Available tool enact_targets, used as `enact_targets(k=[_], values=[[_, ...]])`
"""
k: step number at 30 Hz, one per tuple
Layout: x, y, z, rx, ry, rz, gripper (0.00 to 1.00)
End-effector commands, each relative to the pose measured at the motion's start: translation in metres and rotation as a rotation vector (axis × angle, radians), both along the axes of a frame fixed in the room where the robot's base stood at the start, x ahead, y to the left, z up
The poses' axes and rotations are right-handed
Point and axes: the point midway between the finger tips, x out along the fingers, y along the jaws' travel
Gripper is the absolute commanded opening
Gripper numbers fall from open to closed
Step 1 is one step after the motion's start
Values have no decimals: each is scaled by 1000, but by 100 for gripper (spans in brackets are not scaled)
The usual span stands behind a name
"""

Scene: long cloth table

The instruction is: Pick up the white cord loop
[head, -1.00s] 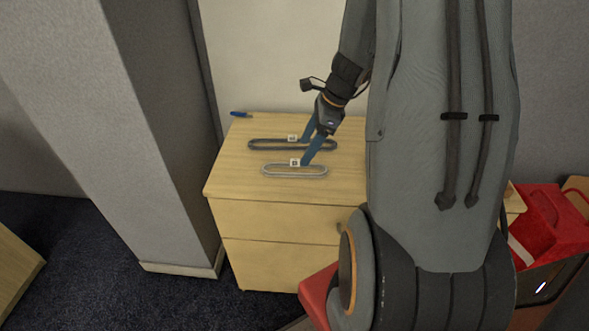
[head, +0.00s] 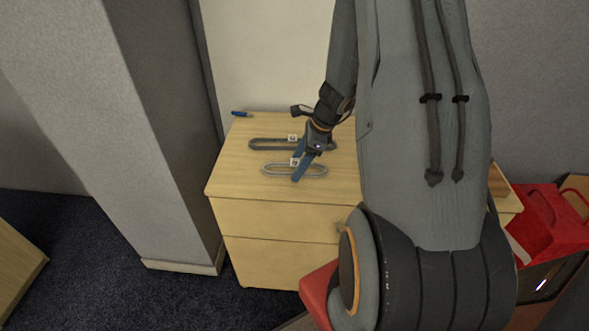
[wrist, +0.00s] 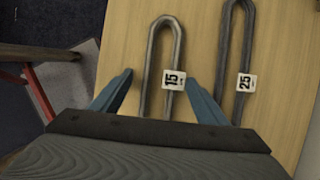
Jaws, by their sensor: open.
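The white cord loop (head: 324,170) lies flat near the front of the wooden cabinet top, long and narrow, with a small white tag. In the wrist view the loop (wrist: 149,62) looks pale grey and its tag (wrist: 174,80) reads 15. My gripper (head: 297,167) is over this loop. In the wrist view its blue fingers stand open, one on each side of the loop, with nothing held; the gripper body hides the loop's near end. I cannot tell how high the fingertips are above the wood.
A darker cord loop (wrist: 223,45) with tag 25 lies parallel, beyond the right finger. A blue pen-like item (head: 240,114) lies at the cabinet's (head: 235,185) back left corner. A grey pillar (head: 165,130) stands left. A red bag-like object (head: 550,222) is at right.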

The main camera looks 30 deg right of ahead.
Motion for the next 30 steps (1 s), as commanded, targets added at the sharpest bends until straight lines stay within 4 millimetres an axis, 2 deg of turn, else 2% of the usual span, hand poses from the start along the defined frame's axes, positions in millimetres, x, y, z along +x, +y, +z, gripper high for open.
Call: enact_targets(k=[2, 9, 10, 20, 26, 30], values=[[0, 0, 0, 0, 0, 0, 66], [0, 0, 0, 0, 0, 0, 26], [0, 0, 0, 0, 0, 0, 23], [0, 0, 4, 1, -1, 0, 23], [1, -1, 21, -1, -4, 1, 23], [1, -1, 42, -2, -4, 0, 23]])
